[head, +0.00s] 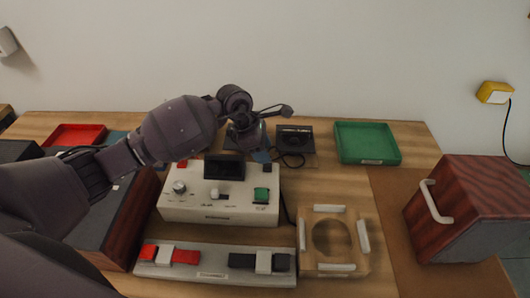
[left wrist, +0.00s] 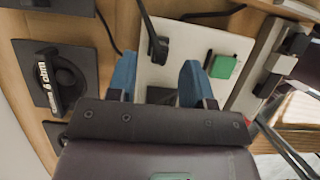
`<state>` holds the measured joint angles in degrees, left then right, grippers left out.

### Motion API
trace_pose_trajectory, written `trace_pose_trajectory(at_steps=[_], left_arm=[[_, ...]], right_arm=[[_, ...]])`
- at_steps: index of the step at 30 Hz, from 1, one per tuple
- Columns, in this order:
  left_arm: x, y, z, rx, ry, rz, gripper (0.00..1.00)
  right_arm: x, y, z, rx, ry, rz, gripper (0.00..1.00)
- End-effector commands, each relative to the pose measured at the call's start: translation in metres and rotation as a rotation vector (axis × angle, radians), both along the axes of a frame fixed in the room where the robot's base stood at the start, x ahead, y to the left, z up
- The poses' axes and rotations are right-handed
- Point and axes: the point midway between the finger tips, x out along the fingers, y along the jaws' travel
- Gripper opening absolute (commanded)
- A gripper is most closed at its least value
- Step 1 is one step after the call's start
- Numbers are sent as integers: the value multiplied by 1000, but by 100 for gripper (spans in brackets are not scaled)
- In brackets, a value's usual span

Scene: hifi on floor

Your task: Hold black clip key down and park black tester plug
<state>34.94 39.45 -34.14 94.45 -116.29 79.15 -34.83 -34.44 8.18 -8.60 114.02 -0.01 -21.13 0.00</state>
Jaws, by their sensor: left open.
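The cream tester (head: 220,205) has a dark display, a knob and a green switch (left wrist: 222,66). In front of it lies a white clip strip (head: 215,275) with red keys on the left and a black clip key (head: 243,260) on the right. My left gripper (head: 260,152) is above the tester's back edge; its blue fingers (left wrist: 157,82) are open. A black piece on a cable (left wrist: 157,45), perhaps the tester plug, shows beyond the fingers, apart from them. I cannot tell for sure that it is the plug. My right gripper is not in view.
A black plate marked "8 ohm" (left wrist: 60,78) lies behind the tester. A green tray (head: 366,143) and a red tray (head: 76,135) stand at the back. A wooden frame with a round opening (head: 310,260) is right of the strip. A wood-sided box with a handle (head: 470,205) stands far right.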

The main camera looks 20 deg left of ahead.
Motion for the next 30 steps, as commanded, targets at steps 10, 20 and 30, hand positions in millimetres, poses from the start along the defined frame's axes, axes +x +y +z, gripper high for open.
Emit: trace_pose_trajectory(at_steps=[10, 20, 30], left_arm=[[-7, 25, 59, 3, -2, 0, 46], [-10, 34, 84, 1, -1, -1, 46], [-10, 34, 99, 2, -2, 0, 46]], right_arm=[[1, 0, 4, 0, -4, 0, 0], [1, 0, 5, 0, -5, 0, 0], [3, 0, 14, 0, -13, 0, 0]])
